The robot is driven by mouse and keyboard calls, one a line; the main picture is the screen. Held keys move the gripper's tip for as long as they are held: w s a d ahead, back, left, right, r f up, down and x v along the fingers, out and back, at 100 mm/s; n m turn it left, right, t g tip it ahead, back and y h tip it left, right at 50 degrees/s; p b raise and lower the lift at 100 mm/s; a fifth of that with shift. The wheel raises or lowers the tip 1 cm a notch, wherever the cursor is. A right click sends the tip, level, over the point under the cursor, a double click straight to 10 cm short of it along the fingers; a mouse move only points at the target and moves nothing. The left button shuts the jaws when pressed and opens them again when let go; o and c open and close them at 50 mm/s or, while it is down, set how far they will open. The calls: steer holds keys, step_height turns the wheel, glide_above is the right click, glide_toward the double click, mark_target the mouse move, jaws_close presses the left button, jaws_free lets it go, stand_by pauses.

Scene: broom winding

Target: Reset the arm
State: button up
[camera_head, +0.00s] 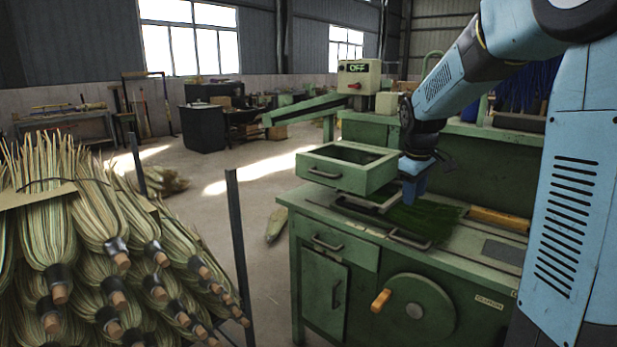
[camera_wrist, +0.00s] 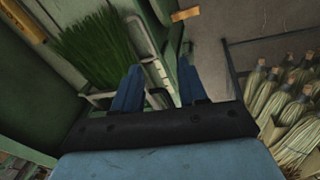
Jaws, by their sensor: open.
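My blue gripper (camera_head: 412,187) hangs over the green winding machine's (camera_head: 340,259) bench in the head view, just right of a raised green drawer-like box (camera_head: 346,168). In the wrist view its two blue fingers (camera_wrist: 158,88) are apart with nothing between them. My light blue arm (camera_head: 490,52) reaches in from the right. A bundle of green bristles (camera_head: 425,220) lies on the bench below my gripper, and it also shows in the wrist view (camera_wrist: 98,48) beside a metal frame. Whether my gripper touches the box or frame I cannot tell.
A rack of finished-looking brooms (camera_head: 95,245) stands at the left with a dark post (camera_head: 238,240). A handwheel (camera_head: 415,310) is on the machine's front. A control box reading OFF (camera_head: 358,77) sits on top behind. The floor between rack and machine is mostly clear.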

steer(key=s+a+r+m+t, duration=0.1)
steer(key=s+a+r+m, duration=0.1)
steer(key=s, duration=1.2)
steer(key=s+a+r+m+t+y, duration=0.1)
steer(key=s+m, duration=0.4)
steer(key=s, duration=1)
steer(key=shift+a+r+m+t, duration=0.3)
steer(key=shift+a+r+t, duration=0.3)
steer(key=shift+a+r, duration=0.3)
steer(key=shift+d+r, duration=0.1)
